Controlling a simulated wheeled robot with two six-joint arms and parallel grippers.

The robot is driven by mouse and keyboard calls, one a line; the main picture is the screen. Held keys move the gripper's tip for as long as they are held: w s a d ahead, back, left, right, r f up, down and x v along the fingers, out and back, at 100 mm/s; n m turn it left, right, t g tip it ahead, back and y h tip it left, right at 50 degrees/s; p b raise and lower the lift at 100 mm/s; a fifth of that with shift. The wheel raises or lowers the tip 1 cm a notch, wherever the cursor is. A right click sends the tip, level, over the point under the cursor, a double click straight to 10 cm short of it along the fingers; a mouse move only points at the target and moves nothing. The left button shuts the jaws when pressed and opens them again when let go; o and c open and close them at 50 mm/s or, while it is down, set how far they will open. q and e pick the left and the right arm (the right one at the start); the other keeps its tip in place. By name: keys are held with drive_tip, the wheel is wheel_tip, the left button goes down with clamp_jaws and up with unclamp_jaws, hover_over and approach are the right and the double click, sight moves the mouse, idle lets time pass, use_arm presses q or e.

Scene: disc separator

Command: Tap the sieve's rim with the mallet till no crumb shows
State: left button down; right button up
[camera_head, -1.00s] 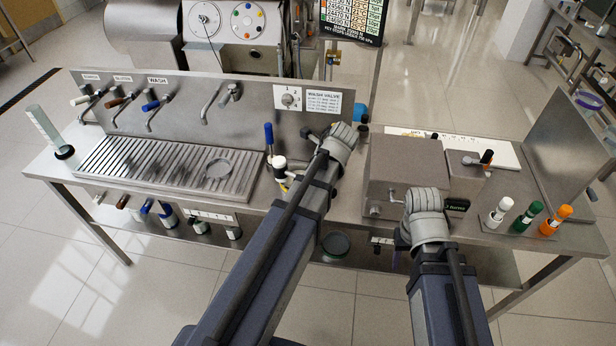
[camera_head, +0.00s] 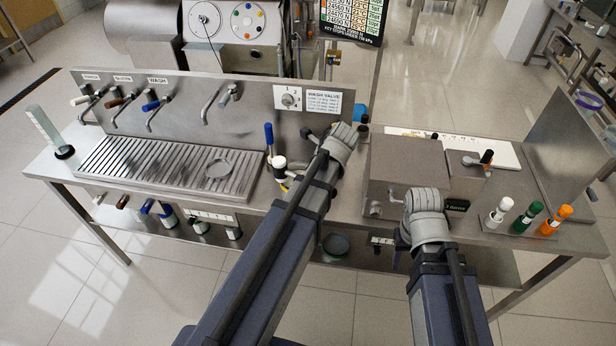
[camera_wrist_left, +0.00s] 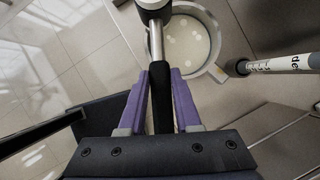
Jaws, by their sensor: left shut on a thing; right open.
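In the left wrist view my left gripper (camera_wrist_left: 160,80), with purple fingers, is shut on the black handle of the mallet (camera_wrist_left: 157,45). The mallet's metal shaft runs up to a head cut off by the top edge. The round pale sieve (camera_wrist_left: 212,30) lies just beyond the fingertips, and several pale crumbs (camera_wrist_left: 180,22) show in it. The mallet overlaps the sieve's left rim in this view; I cannot tell whether they touch. In the head view my left arm hides its fingers and the sieve. My right gripper (camera_head: 401,238) is open, its fingers mostly hidden behind its wrist.
A white cylinder with a black end (camera_wrist_left: 275,65) reaches in near the sieve. The steel bench carries a slatted drain tray (camera_head: 130,185), a blue-handled lever (camera_head: 269,134), a steel box (camera_head: 405,165) and several coloured bottles (camera_head: 528,217) at right. Tiled floor lies in front.

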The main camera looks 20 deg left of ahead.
use_arm(q)
drive_tip(key=shift+r, duration=0.15)
idle(0.3)
wheel_tip(320, 180, up, 4)
drive_tip(key=p, duration=0.4)
drive_tip(key=shift+r+p, duration=0.25)
drive_tip(key=shift+p, duration=0.1)
drive_tip(key=shift+f, duration=0.2)
drive_tip(key=shift+d+y+b, duration=0.1)
drive_tip(key=shift+y+b, duration=0.4)
drive_tip(key=shift+b, duration=0.15)
wheel_tip(320, 180, down, 6)
drive_tip(key=b, duration=0.6)
wheel_tip(320, 180, up, 5)
drive_tip(key=p, duration=0.5)
drive_tip(key=shift+f, duration=0.15)
